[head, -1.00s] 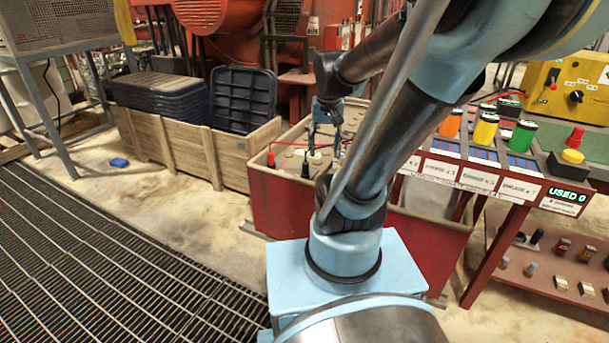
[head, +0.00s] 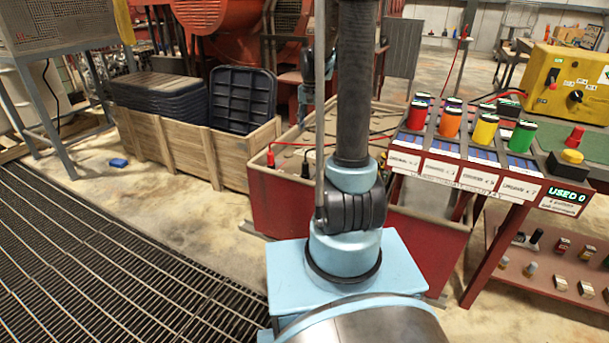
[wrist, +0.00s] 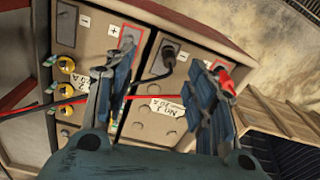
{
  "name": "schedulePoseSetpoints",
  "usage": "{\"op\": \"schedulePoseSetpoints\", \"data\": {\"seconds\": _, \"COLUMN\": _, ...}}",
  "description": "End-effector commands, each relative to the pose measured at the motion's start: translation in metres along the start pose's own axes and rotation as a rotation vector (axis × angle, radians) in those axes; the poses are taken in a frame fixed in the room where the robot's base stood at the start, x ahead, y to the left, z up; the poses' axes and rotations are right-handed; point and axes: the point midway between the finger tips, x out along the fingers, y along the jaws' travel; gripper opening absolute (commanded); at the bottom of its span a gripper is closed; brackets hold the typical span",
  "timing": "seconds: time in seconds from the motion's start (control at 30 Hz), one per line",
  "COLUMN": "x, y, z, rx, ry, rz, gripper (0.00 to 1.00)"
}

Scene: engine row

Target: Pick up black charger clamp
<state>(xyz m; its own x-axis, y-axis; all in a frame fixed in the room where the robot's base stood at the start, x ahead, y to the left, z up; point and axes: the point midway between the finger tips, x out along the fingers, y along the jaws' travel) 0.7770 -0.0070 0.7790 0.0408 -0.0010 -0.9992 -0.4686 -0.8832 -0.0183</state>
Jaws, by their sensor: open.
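The black charger clamp (head: 305,164) stands on the top of the red-sided battery box (head: 268,205) in the head view, close to my upright arm. In the wrist view the black clamp (wrist: 168,54) sits on the battery top, with its black cable trailing down from it. My gripper (wrist: 170,64) is open and empty. The clamp appears between its two fingers in the picture, and I see no contact. The red charger clamp (wrist: 223,80) is beside the right finger and partly covered by it. My gripper is not clearly visible in the head view, where my arm hides part of the box.
Red cables (wrist: 40,106) cross the battery top. A wooden crate (head: 170,145) with dark bins stands left of the box. A rack with coloured cylinders (head: 450,123) and a yellow charger (head: 570,85) stand at right. The floor grating at left is clear.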

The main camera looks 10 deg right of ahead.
Motion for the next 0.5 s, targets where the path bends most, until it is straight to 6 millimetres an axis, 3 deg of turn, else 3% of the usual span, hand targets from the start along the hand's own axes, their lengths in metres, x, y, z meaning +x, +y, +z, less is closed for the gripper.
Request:
{"op": "schedulePoseSetpoints", "data": {"seconds": 0.2, "x": 0.041, "y": -0.023, "z": -0.046, "rx": 0.073, "ry": -0.019, "rz": 0.01, "gripper": 0.5}}
{"op": "schedulePoseSetpoints", "data": {"seconds": 0.5, "x": 0.079, "y": -0.038, "z": -0.077, "rx": 0.134, "ry": -0.035, "rz": 0.02, "gripper": 0.5}}
